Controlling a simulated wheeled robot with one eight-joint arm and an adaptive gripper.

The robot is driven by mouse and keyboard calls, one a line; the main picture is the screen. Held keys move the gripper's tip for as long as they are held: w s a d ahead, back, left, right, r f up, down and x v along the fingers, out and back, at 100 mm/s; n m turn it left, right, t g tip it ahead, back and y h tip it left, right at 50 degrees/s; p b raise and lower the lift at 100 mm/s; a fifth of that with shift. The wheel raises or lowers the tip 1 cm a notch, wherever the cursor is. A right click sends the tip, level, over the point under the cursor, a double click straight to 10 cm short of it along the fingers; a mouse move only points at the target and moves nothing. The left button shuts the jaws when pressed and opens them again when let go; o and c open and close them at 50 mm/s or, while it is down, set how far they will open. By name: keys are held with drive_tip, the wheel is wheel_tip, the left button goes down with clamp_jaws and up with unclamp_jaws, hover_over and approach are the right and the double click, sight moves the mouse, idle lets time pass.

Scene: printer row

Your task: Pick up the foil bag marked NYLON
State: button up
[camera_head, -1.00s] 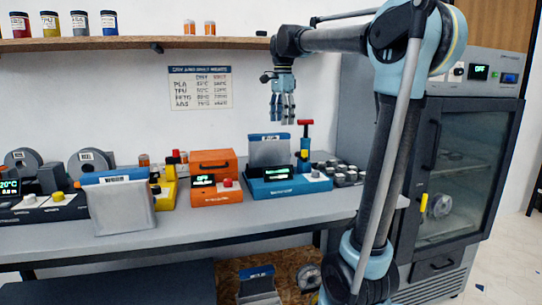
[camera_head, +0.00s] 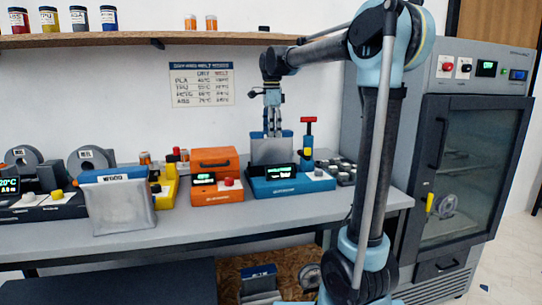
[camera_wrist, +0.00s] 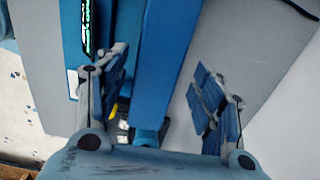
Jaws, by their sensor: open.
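A silver foil bag with a blue top strip (camera_head: 270,150) stands upright in the blue machine with a green display (camera_head: 290,182). My gripper (camera_head: 272,130) points straight down at this bag's top edge. In the wrist view my gripper (camera_wrist: 160,75) is open, with one finger on each side of the blue strip (camera_wrist: 168,50); I cannot tell whether either touches it. A second foil bag with a blue strip and white label (camera_head: 122,205) stands at the bench's front left. A third bag (camera_head: 258,282) is low down, beneath the bench. No label is readable as NYLON.
An orange box machine (camera_head: 215,175) stands left of the blue machine. A red-handled post (camera_head: 308,140) and several small grey pieces (camera_head: 340,170) are close on its right. A shelf (camera_head: 150,41) runs above, and a glass-door cabinet (camera_head: 455,170) stands at right.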

sight(272, 146)
drive_tip(key=shift+s+f, duration=0.15)
drive_tip(key=shift+f, duration=3.6)
clamp_jaws()
drive_tip(key=shift+r, duration=0.1)
